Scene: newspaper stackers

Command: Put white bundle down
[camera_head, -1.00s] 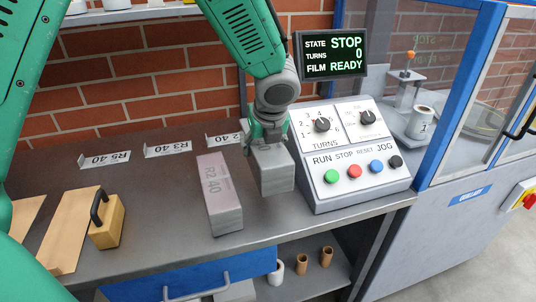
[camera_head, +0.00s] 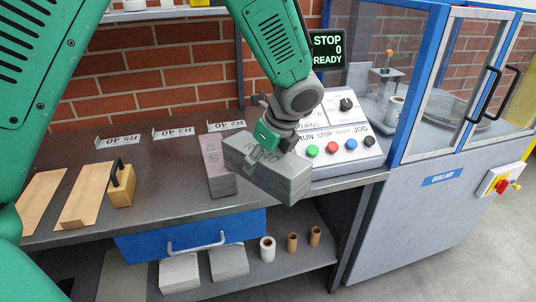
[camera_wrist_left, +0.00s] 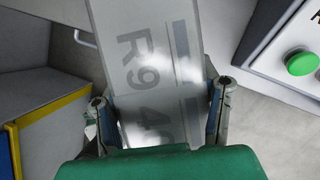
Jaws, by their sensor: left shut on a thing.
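My left gripper (camera_head: 268,140) is shut on the white bundle (camera_head: 285,184), a pale grey-white block of stacked sheets. The bundle is held tilted, in front of the control panel, and covers part of the bench's front edge in the head view. In the left wrist view the bundle (camera_wrist_left: 150,50) lies between the two fingers of my left gripper (camera_wrist_left: 163,105), with large R9 lettering on its top. A pinkish-topped bundle (camera_head: 218,168) rests on the bench (camera_head: 150,205) just left of it. My right gripper is not in view.
The control panel (camera_head: 350,150) stands at the bench's right. A wooden block with a black handle (camera_head: 121,185) and brown sheets lie at left. The lower shelf (camera_head: 290,268) holds pale bundles (camera_head: 229,262), a white roll (camera_head: 267,249) and brown cores. Label holders line the bench's back.

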